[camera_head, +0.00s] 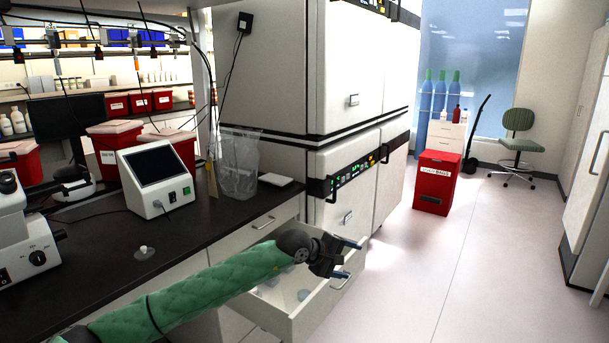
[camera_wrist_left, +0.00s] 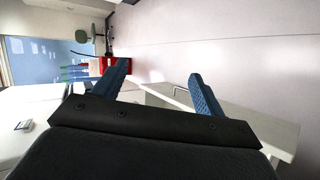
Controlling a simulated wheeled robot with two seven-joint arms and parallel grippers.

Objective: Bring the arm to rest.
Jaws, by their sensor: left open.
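My left arm (camera_head: 200,289), in a green quilted sleeve, reaches in from the lower left of the head view. My left gripper (camera_head: 345,258) is open and empty, over the front of an open drawer (camera_head: 320,299) under the bench. In the left wrist view its two blue fingers (camera_wrist_left: 158,85) stand apart with nothing between them. The drawer front and its handle (camera_wrist_left: 185,92) show just beyond the fingers. I cannot tell whether the gripper touches the drawer. Small clear round items (camera_head: 303,295) lie in the drawer, partly hidden by my arm. My right gripper is not in view.
A white device with a screen (camera_head: 158,178) and a microscope (camera_head: 25,245) stand on the black bench (camera_head: 110,255). Tall white incubators (camera_head: 345,180) stand right of the drawer. A red bin (camera_head: 436,182) and a chair (camera_head: 517,145) are farther back. The floor at right is clear.

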